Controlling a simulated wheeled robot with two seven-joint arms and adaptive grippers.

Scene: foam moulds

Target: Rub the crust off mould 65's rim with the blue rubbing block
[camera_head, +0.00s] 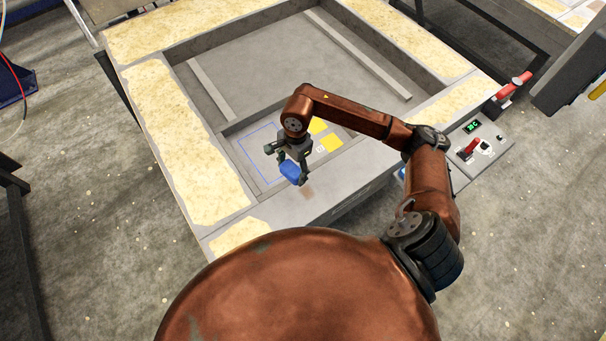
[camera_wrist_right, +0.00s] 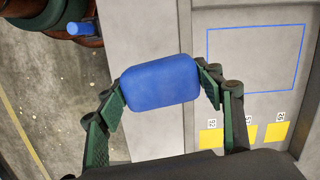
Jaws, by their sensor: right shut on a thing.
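The blue rubbing block (camera_head: 291,171) is held in my right gripper (camera_head: 288,160), above the inner edge of the mould's near side. In the right wrist view the block (camera_wrist_right: 160,80) sits between the two fingers (camera_wrist_right: 162,92), with bare grey rim (camera_wrist_right: 148,30) behind it. I cannot tell whether it touches anything. The mould (camera_head: 345,200) is a large grey frame. Pale yellow crust covers its left rim (camera_head: 195,145), far rim (camera_head: 185,30) and right rim (camera_head: 415,35), plus parts of the near side. No readable 65 shows. My left gripper is not in view.
Inside the near rim is a panel with a blue outline (camera_wrist_right: 257,58) and yellow squares (camera_wrist_right: 212,136) with number tags. A control box (camera_head: 480,148) with a green display and red switches is fixed at the right. Grey bars (camera_head: 210,90) cross the mould's floor.

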